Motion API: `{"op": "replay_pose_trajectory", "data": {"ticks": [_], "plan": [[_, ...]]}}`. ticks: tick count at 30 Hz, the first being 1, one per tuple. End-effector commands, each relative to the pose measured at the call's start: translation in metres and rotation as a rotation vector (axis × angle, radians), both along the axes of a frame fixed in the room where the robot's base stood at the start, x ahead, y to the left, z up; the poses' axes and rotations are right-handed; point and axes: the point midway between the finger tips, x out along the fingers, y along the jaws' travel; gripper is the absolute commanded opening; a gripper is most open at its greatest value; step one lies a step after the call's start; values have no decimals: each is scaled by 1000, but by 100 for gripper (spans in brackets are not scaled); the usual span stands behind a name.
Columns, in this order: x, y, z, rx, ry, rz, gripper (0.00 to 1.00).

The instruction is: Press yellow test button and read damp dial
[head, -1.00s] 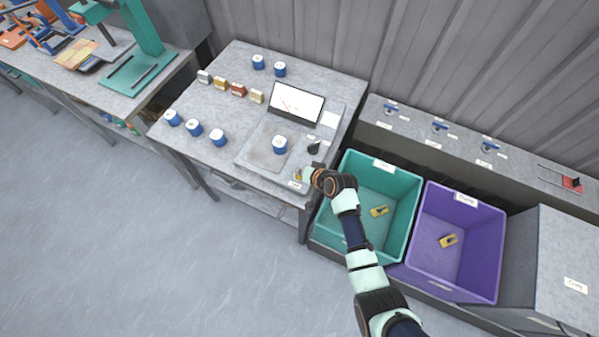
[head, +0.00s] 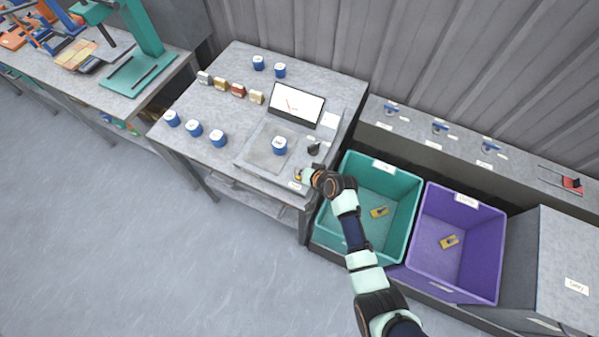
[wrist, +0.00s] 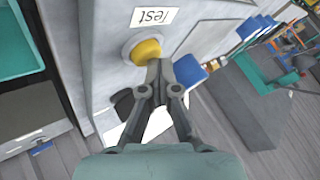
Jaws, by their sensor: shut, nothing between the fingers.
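The yellow test button (wrist: 143,50) sits in a pale ring beside a "Test" label (wrist: 153,17) in the wrist view. In the head view the button (head: 299,175) is a small yellow spot at the front right of the grey tester. My gripper (wrist: 158,72) is shut and empty, with its tips at the button's edge; I cannot tell if they press it. In the head view my gripper (head: 306,175) is at the button. The damp dial (head: 305,103) is a tilted white face with a red needle, standing behind the tester plate. Its scale is too small to read.
A blue cup (head: 280,146) stands on the tester plate, with a black knob (head: 313,149) nearby. Several blue cups and small blocks stand on the bench (head: 245,55). A green bin (head: 345,222) and a purple bin (head: 420,250) stand to the right.

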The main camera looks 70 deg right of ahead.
Motion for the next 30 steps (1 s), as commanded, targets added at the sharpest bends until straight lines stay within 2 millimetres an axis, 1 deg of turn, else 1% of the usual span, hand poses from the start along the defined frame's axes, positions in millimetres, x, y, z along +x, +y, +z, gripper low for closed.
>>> {"op": "replay_pose_trajectory", "data": {"ticks": [3,10,20,23,30], "plan": [[0,1,9,2,2,1,0],[0,1,23,1,2,1,0],[0,1,24,1,0,1,0],[0,1,28,1,0,1,0],[0,1,52,0,0,0,0]]}}
